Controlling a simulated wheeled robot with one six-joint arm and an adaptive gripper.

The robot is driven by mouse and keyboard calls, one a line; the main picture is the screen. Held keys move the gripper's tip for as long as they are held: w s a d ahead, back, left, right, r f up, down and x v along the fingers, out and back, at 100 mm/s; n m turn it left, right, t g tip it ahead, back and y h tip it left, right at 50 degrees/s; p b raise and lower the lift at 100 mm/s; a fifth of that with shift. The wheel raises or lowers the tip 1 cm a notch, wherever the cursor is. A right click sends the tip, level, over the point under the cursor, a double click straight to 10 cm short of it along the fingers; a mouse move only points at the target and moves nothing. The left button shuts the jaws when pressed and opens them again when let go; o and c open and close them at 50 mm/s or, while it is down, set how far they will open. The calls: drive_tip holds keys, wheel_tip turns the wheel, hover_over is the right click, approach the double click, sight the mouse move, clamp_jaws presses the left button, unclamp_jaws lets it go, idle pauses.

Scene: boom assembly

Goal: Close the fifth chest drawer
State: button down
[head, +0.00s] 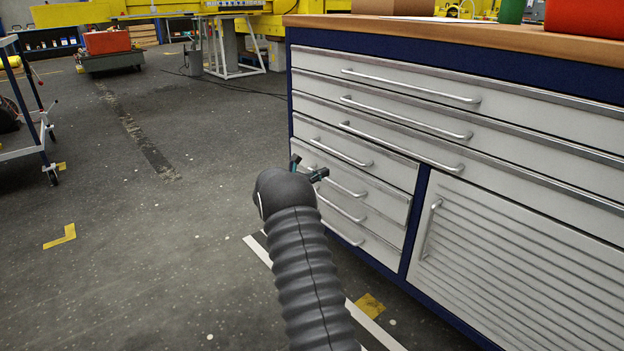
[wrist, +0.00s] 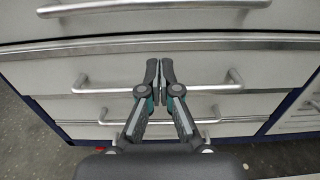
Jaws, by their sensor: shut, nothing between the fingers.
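The chest has three wide drawers above a narrower stack. The fifth drawer (head: 385,204) is the second in that stack, with a bar handle (head: 347,187); its front (wrist: 215,66) also shows in the wrist view. It looks nearly flush with its neighbours, but I cannot tell whether a small gap remains. My gripper (wrist: 160,65) is shut and empty, with its tips in front of this drawer near the middle of its handle. I cannot tell if they touch. In the head view my wrist hides the left part of the lower drawers.
The fourth drawer (head: 388,165) is just above. A ribbed cabinet door (head: 520,260) stands to the right, past a blue post (head: 415,220). A wooden worktop (head: 450,33) covers the chest. Open floor (head: 150,250) lies left; a trolley (head: 30,110) stands far left.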

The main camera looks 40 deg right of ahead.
sight(341, 165)
drive_tip(key=shift+w+d, duration=0.15)
drive_tip(key=shift+d, duration=1.45)
drive_tip(key=shift+w+d, duration=0.1)
drive_tip(key=shift+d, duration=1.45)
